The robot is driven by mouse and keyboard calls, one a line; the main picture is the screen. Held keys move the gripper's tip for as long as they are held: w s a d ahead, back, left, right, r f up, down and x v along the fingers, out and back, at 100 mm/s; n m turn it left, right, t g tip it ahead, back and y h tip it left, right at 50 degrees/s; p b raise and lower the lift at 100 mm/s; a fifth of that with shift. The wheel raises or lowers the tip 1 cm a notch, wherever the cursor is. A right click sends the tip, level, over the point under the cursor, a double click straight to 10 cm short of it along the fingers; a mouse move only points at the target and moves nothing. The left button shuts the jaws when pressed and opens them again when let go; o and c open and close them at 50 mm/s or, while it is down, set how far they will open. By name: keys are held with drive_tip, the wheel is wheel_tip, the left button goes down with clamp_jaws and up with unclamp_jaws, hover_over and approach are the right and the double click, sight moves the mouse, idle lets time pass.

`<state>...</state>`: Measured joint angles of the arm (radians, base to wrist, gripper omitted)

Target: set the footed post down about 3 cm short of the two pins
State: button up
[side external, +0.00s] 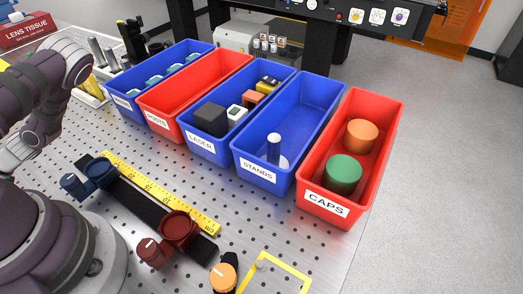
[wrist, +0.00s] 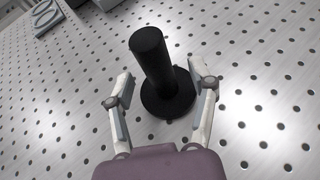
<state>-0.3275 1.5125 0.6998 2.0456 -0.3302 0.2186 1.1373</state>
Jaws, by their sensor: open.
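The footed post, a black cylinder on a round black foot, shows in the wrist view (wrist: 153,62). Its foot appears to rest on the perforated metal table, and the post leans in the picture because of the camera angle. My gripper (wrist: 161,76) is open, with one finger on each side of the post. A gap shows between the post and each finger, so I see no grip. My gripper and this black post are not visible in the side external view. I cannot make out the two pins in either view.
Blue and red bins stand in a row; the STANDS bin (side external: 240,160) holds a pale post and the CAPS bin (side external: 312,170) two round caps. A black rail (side external: 135,203) with blue and dark red mounts lies beside a yellow ruler (side external: 160,192). Yellow tape (side external: 293,270) marks the table.

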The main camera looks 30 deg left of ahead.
drive_tip(key=shift+s+a+f, duration=0.25)
drive_tip(key=shift+s+a, duration=0.1)
drive_tip(key=shift+s, duration=0.25)
clamp_jaws()
drive_tip(key=shift+r, duration=0.1)
